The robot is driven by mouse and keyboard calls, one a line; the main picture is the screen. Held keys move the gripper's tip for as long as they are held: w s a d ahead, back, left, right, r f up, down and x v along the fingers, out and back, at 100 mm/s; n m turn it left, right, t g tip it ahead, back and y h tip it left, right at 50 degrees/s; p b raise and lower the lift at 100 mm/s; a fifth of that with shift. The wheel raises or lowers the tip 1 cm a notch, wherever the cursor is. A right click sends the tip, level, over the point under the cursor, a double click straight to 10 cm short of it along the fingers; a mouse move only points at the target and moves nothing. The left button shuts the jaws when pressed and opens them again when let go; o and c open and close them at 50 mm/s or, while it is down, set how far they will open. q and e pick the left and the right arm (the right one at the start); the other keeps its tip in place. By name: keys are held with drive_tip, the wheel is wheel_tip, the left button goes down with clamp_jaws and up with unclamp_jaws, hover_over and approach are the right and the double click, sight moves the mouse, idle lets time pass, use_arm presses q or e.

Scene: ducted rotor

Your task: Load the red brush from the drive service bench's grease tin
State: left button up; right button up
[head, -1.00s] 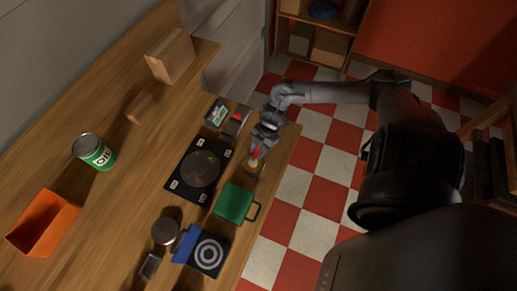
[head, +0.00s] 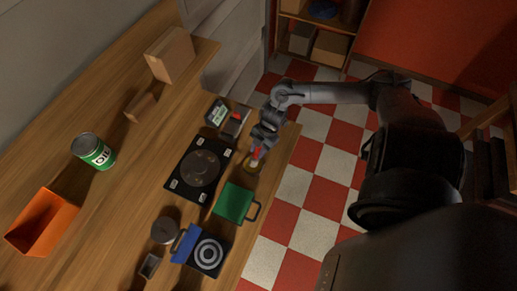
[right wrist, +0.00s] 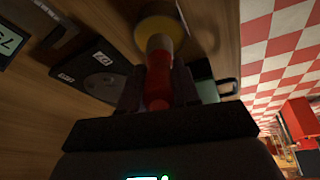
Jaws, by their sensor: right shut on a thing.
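My right gripper (head: 258,147) is shut on the red brush (head: 256,154) above the near edge of the bench. The right wrist view shows the red brush (right wrist: 158,75) between the fingers of my right gripper (right wrist: 158,92), pointing away from the palm. Its far end meets the round, yellowish grease tin (right wrist: 162,30). The grease tin (head: 251,165) is partly visible under the brush in the head view. I cannot tell how deep the brush end sits in it. My left gripper is out of view.
A black plate with a round disc (head: 200,168) lies left of the tin. A green box with a handle (head: 235,203) is just below it. Small trays (head: 235,122) stand above. A blue block (head: 185,244), an oil can (head: 93,151) and an orange bin (head: 42,222) are farther left.

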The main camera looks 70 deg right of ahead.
drive_tip(key=shift+f, duration=0.35)
idle(0.8)
drive_tip(key=shift+f, duration=0.1)
idle(0.4)
drive_tip(key=shift+d, duration=0.1)
idle(0.4)
drive_tip(key=shift+s+r+p, duration=0.1)
drive_tip(key=shift+r+p, duration=0.55)
drive_tip(key=shift+p, duration=0.15)
wheel_tip(320, 180, up, 6)
drive_tip(key=p, duration=0.6)
drive_tip(key=shift+f, duration=0.2)
drive_tip(key=shift+r, duration=0.15)
